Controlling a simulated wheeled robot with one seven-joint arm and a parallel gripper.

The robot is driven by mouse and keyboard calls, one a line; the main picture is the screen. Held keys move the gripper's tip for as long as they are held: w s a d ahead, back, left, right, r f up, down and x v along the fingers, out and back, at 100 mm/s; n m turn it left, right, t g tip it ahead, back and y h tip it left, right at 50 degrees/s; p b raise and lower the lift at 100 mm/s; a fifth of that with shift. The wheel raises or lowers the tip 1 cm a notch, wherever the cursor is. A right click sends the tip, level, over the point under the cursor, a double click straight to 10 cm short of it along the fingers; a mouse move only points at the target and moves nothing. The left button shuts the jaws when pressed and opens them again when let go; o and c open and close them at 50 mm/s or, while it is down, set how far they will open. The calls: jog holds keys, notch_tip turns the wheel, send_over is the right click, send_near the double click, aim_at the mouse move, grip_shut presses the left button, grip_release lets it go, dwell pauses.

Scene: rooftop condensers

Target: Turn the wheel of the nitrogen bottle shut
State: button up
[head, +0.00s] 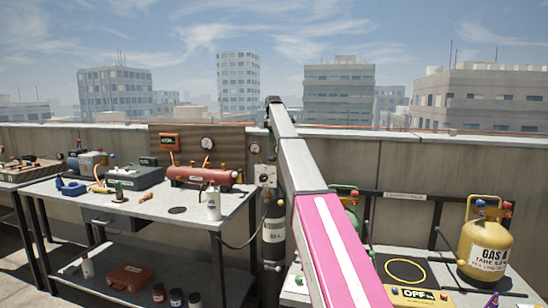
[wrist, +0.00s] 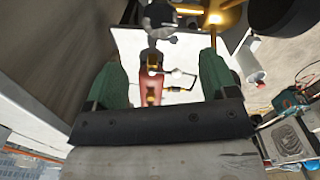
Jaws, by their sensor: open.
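The dark grey bottle (head: 273,232) with a pale label stands upright between the bench and the right table, taken as the nitrogen bottle. A pale box with a dark knob (head: 265,177) shows at its top, partly behind my arm; I cannot clearly make out the wheel there. My arm reaches up and away over this spot, and its end hides my gripper in the head view. In the wrist view my gripper (wrist: 161,66) is open, its two green fingers wide apart. A red body with pale and brass fittings (wrist: 152,90) shows beyond the gap, apparently not held.
The left bench (head: 60,200) carries a red tank (head: 200,176), a white bottle (head: 213,203) and tools. A yellow gas bottle (head: 484,245) stands on the right table. The parapet wall (head: 420,170) closes off the back. A hose (head: 238,243) hangs beside the grey bottle.

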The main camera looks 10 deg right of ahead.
aim_at(273, 159)
notch_tip(273, 159, down, 10)
jog(key=shift+r, duration=0.1)
dwell(0.4)
jog(key=c, duration=0.9)
